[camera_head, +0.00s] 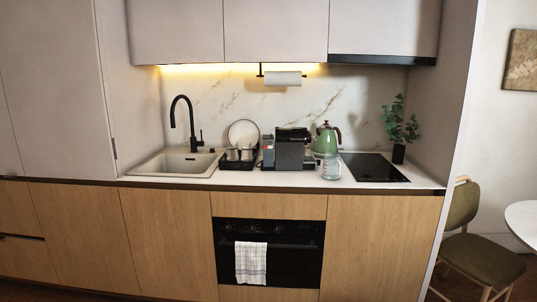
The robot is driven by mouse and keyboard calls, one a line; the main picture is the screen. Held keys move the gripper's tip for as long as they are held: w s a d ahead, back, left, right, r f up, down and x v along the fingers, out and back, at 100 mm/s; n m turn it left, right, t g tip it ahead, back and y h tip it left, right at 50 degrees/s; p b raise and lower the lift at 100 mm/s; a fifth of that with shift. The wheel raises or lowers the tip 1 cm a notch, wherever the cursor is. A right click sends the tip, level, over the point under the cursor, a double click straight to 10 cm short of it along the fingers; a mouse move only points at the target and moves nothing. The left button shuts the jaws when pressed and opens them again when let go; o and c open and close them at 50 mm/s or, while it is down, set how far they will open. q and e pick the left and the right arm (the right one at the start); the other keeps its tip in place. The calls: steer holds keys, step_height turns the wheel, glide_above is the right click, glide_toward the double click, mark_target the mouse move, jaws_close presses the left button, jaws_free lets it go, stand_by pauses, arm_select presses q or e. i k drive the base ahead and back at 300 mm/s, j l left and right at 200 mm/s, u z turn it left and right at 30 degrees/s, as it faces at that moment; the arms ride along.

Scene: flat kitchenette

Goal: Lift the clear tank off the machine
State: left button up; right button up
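The machine (290,153), a dark boxy coffee maker, stands on the counter left of the hob. A clear container (331,168) with a pale, bluish look stands upright at the machine's right, in front of the green kettle. I cannot tell whether it touches the machine or is its tank. A narrow grey box-like thing (267,152) with a reddish patch is close against the machine's left side; what it is, is too small to tell. Neither of my grippers is in view.
A green kettle (326,140) stands behind the clear container. A dish rack (238,163) with a plate and cups is left of the machine. The sink (180,163), black hob (373,168) and potted plant (399,152) flank them. A chair (475,240) stands right.

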mark_target(267, 144)
steer(key=i+j+u, duration=0.7)
steer(key=i+u, duration=0.2)
